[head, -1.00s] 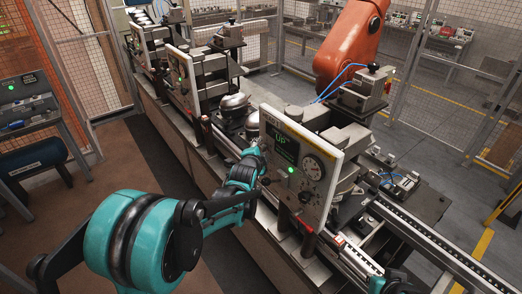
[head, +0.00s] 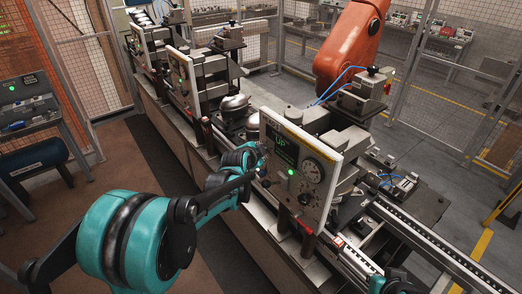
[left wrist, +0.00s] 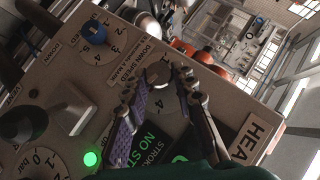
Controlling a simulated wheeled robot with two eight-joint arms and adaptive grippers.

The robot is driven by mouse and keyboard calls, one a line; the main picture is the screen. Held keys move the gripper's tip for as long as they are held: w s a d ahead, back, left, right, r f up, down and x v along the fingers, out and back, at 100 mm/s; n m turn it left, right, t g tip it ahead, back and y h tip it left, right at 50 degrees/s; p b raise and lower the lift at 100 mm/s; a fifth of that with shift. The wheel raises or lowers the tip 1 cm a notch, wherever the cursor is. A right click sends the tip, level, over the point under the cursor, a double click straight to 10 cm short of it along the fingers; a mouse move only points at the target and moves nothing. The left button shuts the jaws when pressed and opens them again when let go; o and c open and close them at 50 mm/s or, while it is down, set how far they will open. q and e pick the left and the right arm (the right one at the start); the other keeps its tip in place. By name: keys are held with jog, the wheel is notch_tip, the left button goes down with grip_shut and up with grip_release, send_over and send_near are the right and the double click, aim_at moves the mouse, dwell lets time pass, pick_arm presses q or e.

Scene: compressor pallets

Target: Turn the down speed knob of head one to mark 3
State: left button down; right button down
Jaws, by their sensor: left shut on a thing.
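The head one control panel (head: 328,158) faces me in the head view. My left gripper (head: 259,157) is at its left edge. In the left wrist view its two fingers (left wrist: 163,78) are shut on a small pale round knob (left wrist: 159,71), mostly hidden between the fingertips. Part of a numbered dial shows around it. A DOWN SPEED label (left wrist: 137,62) lies just left of the fingers. The knob's pointer and setting cannot be read. A separate blue knob (left wrist: 92,32) with a numbered dial sits at the upper left. My right gripper is not seen.
A lit green lamp (left wrist: 90,158) and a dark display (head: 285,146) are on the panel. A round gauge (head: 312,170) is on its right. A rail (head: 430,247) runs to the lower right. An orange robot arm (head: 350,45) stands behind.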

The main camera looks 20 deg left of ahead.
pick_arm(q)
jog(key=shift+w+a+f+n+g+h+b, duration=0.1)
jog(key=shift+w+a+n+g+h+b, duration=0.3)
jog(key=shift+n+g+h, duration=1.45)
jog(key=shift+w+a+f+n+g+h+b, duration=0.15)
jog(key=shift+n+g+h+b, duration=0.5)
jog(key=shift+n+g+h, duration=1.2)
jog(key=shift+w+a+n+g+h+b, duration=0.1)
jog(key=shift+a+n+g+h+b, duration=0.45)
jog(key=shift+h, duration=2.15)
jog(key=shift+d+n+g, duration=0.25)
jog(key=shift+n+g, duration=0.1)
jog(key=shift+g, duration=0.1)
jog(key=c, duration=1.2)
grip_release()
jog(key=shift+r, duration=0.1)
